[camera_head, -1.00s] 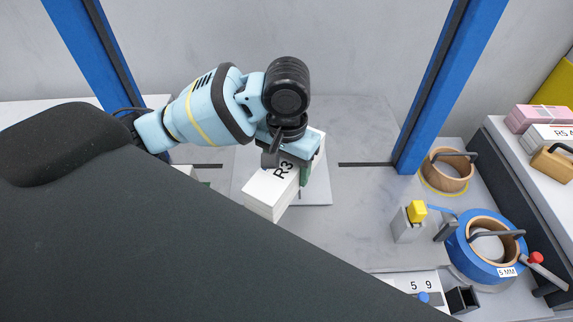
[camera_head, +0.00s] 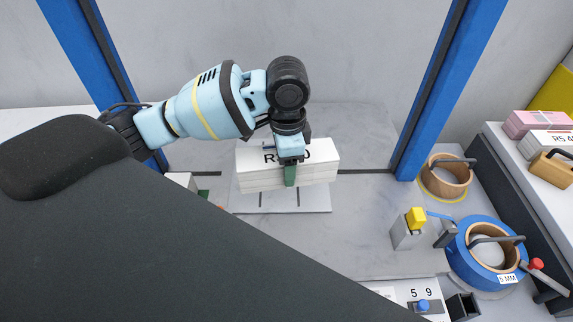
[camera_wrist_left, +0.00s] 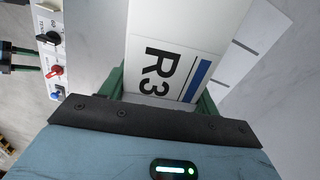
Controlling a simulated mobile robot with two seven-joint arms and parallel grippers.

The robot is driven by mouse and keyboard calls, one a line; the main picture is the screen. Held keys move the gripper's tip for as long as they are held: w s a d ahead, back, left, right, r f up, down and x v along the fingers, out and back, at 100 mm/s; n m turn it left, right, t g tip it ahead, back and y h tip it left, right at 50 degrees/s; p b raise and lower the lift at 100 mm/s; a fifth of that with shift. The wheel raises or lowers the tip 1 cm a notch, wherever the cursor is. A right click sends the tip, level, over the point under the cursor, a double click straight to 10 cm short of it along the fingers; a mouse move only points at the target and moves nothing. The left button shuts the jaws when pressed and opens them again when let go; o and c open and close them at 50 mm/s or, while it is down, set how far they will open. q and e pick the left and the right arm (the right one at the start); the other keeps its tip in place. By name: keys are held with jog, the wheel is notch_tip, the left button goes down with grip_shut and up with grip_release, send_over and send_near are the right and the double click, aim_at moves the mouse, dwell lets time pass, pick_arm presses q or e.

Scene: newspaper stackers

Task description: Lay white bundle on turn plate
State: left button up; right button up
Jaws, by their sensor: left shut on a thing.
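The white bundle (camera_head: 255,178) is a thick stack of white sheets with a label reading "R3" at its left part. My left gripper (camera_head: 290,170) is shut on it from above, with a green finger down its near side. In the left wrist view the bundle (camera_wrist_left: 172,30) shows its "R3" print and a blue stripe between the green fingers. The turn plate (camera_head: 300,202) is a pale square with dark slots, under and in front of the bundle. I cannot tell whether the bundle touches it.
Blue posts (camera_head: 437,95) stand on both sides. At right are a blue tape roll (camera_head: 465,262), a brown roll (camera_head: 446,175) and a yellow-topped block (camera_head: 408,230). Pink and white bundles (camera_head: 535,122) lie on a side shelf. A dark panel (camera_head: 150,240) covers the lower left.

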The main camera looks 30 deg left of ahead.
pick_arm(q)
jog(key=m, duration=0.1)
jog(key=w+a+m, duration=0.1)
jog(key=m, duration=0.1)
jog(key=w+m, duration=0.1)
jog(key=m, duration=0.1)
jog(key=shift+a, duration=0.15)
jog(key=w+a+m, duration=0.5)
jog(key=m, duration=1)
jog(key=shift+w, duration=0.1)
